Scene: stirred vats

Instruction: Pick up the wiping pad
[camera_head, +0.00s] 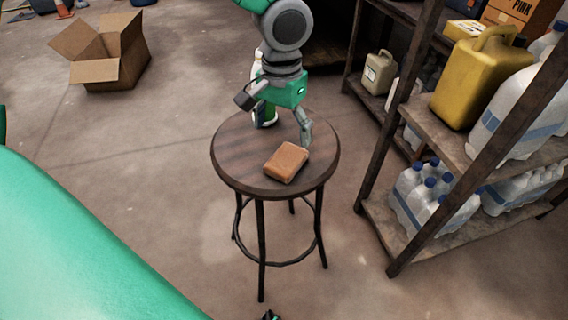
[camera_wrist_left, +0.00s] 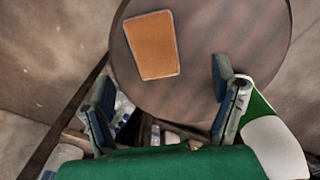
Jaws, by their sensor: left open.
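The wiping pad, an orange-brown block (camera_head: 286,162), lies flat on the round dark wooden stool (camera_head: 237,170). It also shows in the left wrist view (camera_wrist_left: 153,45), beyond the fingertips. My left gripper (camera_head: 274,118) is over the far part of the stool top, with its fingers spread and nothing between them. In the left wrist view my left gripper (camera_wrist_left: 163,88) has one finger on each side, and the pad is ahead and apart from them.
A white and green bottle (camera_head: 264,115) stands on the stool behind my left gripper, close to one finger. A shelf with a yellow jug (camera_head: 475,80) and several water bottles is at right. An open cardboard box (camera_head: 108,70) sits on the floor at left.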

